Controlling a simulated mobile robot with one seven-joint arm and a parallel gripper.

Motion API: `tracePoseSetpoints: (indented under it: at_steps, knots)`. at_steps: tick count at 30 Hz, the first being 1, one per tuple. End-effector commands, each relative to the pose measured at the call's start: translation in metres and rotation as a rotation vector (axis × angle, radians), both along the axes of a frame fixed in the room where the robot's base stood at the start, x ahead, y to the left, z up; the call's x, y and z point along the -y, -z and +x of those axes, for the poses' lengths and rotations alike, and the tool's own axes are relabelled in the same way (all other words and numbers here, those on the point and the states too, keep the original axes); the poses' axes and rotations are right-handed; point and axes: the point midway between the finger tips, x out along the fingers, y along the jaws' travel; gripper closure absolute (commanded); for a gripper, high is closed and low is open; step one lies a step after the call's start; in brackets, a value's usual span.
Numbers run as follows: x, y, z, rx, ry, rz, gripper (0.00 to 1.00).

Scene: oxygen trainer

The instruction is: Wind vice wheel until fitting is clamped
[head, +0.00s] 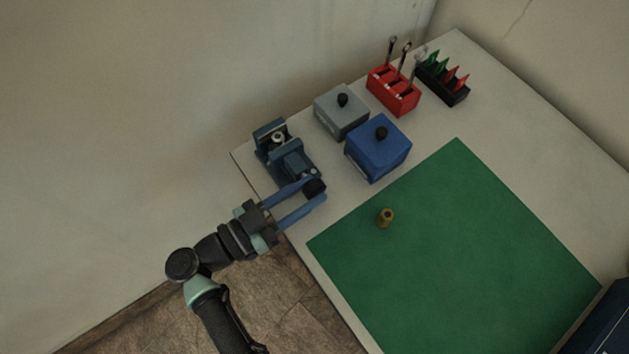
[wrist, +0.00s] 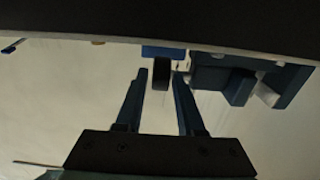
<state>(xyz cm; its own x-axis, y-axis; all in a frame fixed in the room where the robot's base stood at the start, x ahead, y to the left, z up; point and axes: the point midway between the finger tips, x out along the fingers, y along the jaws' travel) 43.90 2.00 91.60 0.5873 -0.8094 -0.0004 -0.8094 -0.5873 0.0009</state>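The blue vice (head: 294,166) stands at the left corner of the table. A pale round fitting (head: 278,138) with a dark centre sits between its jaws; I cannot tell whether both jaws touch it. The dark vice wheel (head: 314,188) is at the vice's near end. My gripper (head: 316,192) has its two blue fingers spread, one on each side of the wheel. In the wrist view, the wheel (wrist: 161,76) lies between the fingertips (wrist: 160,74), with a gap showing on both sides. The vice body (wrist: 228,75) is at the upper right there.
A grey box (head: 341,112) and a blue box (head: 378,150) with black knobs stand right of the vice. Behind are a red tool rack (head: 393,92) and a black holder (head: 442,82). A brass fitting (head: 386,218) stands on the otherwise clear green mat (head: 460,250).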

Motion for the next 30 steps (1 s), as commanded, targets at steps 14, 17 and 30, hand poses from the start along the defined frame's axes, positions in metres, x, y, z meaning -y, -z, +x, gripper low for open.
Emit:
tracePoseSetpoints:
  at_steps: [14,17,30]
  knots:
    - [0.016,0.000,0.012,0.001,-0.001,0.000,0.62]
    - [0.016,0.000,0.012,0.001,-0.001,0.000,0.73]
    - [0.016,-0.001,0.012,0.000,-0.001,0.002,1.00]
